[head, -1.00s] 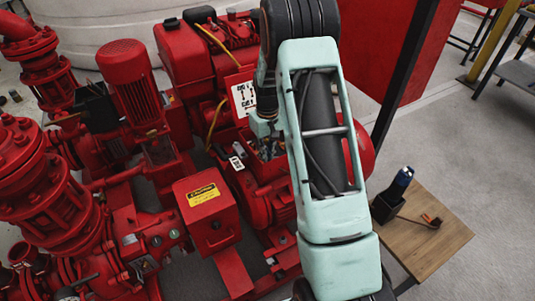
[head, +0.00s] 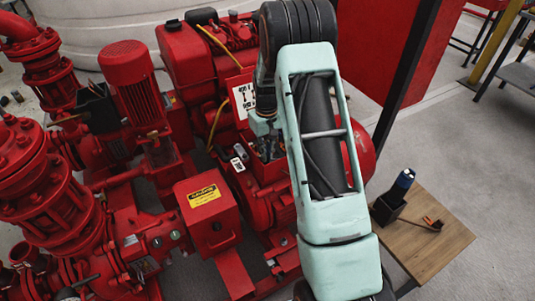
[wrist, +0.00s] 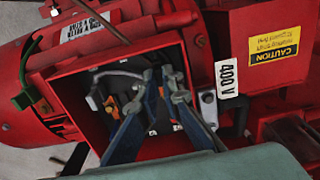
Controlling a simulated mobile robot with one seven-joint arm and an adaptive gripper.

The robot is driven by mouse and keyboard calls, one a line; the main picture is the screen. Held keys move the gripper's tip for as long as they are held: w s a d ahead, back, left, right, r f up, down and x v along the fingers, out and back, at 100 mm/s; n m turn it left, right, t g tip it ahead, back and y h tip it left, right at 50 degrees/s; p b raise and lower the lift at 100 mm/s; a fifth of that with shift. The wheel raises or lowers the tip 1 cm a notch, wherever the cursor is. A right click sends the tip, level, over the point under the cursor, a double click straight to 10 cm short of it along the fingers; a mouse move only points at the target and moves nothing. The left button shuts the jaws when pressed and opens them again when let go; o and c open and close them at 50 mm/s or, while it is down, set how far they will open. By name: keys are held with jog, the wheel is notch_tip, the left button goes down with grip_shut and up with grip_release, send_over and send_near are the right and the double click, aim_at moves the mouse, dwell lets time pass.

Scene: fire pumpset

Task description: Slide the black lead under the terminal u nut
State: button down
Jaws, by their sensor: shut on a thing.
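The open red terminal box (wrist: 88,82) fills the middle of the wrist view, with its dark inside showing grey and orange parts. My gripper (wrist: 162,84) reaches into it with two blue-grey fingers close together. It is shut on a thin dark piece, apparently the black lead, mostly hidden between the fingertips. A grey curved lead (wrist: 118,74) shows left of the fingers. The terminal u nut cannot be made out clearly, nor can the lead's position against it. In the head view my gripper (head: 262,126) is at the box, partly hidden by my arm.
A wooden table (head: 440,250) with a black holder (head: 388,208) stands at the right.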

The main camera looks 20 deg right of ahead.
jog(key=shift+w+a, duration=0.15)
jog(key=shift+w, duration=0.45)
jog(key=c, duration=2)
grip_release()
jog(key=shift+o, duration=1.4)
jog(key=shift+r, duration=0.15)
notch_tip(320, 180, up, 9)
jog(key=p, duration=0.5)
jog(key=shift+p, duration=0.35)
